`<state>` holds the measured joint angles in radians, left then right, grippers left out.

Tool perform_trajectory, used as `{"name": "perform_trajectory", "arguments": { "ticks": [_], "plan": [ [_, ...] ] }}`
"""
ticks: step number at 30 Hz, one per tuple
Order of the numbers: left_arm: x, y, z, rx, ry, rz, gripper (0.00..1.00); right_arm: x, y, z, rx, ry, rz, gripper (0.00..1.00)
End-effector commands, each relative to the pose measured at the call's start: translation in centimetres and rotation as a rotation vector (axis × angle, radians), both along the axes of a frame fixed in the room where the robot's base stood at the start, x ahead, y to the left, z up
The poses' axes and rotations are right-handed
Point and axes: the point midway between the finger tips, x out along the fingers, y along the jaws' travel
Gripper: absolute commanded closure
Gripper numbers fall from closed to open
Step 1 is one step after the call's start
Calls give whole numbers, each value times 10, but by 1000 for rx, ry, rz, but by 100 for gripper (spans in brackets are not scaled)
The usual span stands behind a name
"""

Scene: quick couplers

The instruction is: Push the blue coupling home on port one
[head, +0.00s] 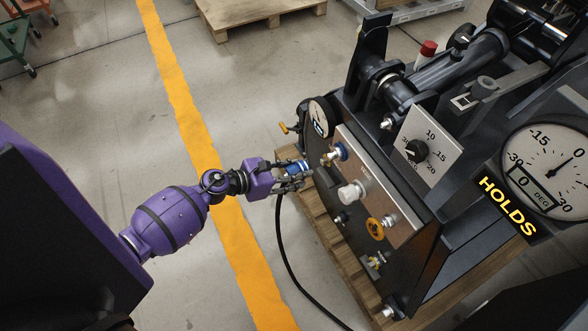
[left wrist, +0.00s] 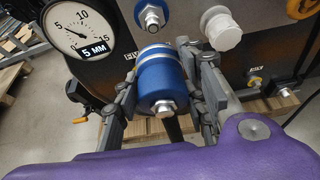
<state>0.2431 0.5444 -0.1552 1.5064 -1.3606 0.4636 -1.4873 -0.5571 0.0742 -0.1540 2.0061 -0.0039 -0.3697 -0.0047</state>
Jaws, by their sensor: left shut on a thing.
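The blue coupling (head: 296,166) is held in my left gripper (head: 304,174), in front of the panel. It also shows in the left wrist view (left wrist: 160,78), between the two fingers, with its metal end towards the camera. A metal port with a blue ring (head: 340,152) sticks out of the panel's upper left. That port shows at the top of the left wrist view (left wrist: 151,17), beyond the coupling and apart from it. I cannot read a port number. A black hose (head: 283,245) hangs below my left gripper. My right gripper is not in view.
The metal panel (head: 362,170) also carries a white cap (head: 352,192) and a port with an orange ring (head: 376,228). A round gauge reading 5 MM (left wrist: 80,28) sits beside it. A large dial (head: 548,168) reads 0 DEG above "HOLDS". The machine stands on a wooden pallet (head: 335,245).

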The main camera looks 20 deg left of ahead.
Motion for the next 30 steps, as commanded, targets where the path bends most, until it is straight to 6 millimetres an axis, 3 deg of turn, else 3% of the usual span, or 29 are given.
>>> {"name": "perform_trajectory", "arguments": {
  "ticks": [7,23,30],
  "plan": [
    [4,-3,1,8,-6,2,87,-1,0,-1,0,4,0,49],
    [46,-34,2,8,-7,2,87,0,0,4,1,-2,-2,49],
    [45,-34,1,8,-5,2,87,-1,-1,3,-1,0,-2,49]
  ]
}}
